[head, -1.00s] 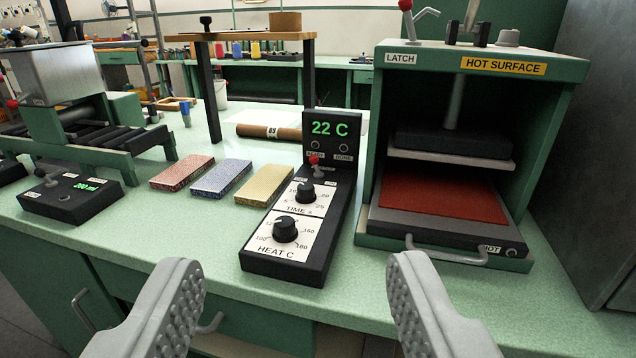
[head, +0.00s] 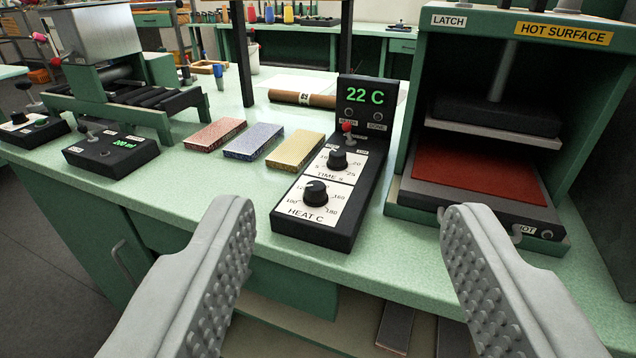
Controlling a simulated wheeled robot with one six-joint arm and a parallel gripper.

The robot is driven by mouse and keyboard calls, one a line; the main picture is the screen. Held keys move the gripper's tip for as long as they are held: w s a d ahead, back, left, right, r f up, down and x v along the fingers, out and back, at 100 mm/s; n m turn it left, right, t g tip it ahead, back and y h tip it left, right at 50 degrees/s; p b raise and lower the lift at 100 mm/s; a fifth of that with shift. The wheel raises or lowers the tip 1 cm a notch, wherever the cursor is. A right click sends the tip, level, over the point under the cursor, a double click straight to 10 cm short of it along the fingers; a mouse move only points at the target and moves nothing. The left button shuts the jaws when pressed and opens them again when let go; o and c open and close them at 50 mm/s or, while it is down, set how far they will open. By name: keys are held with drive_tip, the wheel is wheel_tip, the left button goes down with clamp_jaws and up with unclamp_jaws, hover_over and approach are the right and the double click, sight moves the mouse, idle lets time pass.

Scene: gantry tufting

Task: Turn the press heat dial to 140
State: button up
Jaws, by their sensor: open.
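The heat dial (head: 316,194) is a black knob on a white plate marked HEAT C, at the front of the black control box (head: 312,233). Its scale shows 100, 160 and 180; the top marks are partly hidden by the knob, and I cannot read its exact setting. The time dial (head: 338,160) sits behind it. The green display (head: 365,96) reads 22 C. My gripper (head: 345,215) is open and empty, its fingers wide apart in front of the box, apart from the dial.
The heat press (head: 480,215), labelled HOT SURFACE, stands right of the box with a red pad (head: 478,178) inside. A red-tipped toggle (head: 347,129) rises behind the time dial. Red, blue and yellow blocks (head: 255,142) lie left. The bench front is clear.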

drive_tip(key=w+r+n+g, duration=0.2)
drive_tip(key=w+n+g, duration=0.25)
drive_tip(key=w, duration=0.35)
drive_tip(key=n+g, duration=1.3)
drive_tip(key=n, duration=0.6)
hover_over(316, 185)
drive_tip(key=f, duration=0.2)
wheel_tip(316, 185, down, 17)
drive_tip(key=shift+r, duration=0.1)
drive_tip(key=c, duration=1)
drive_tip(key=shift+o, duration=0.2)
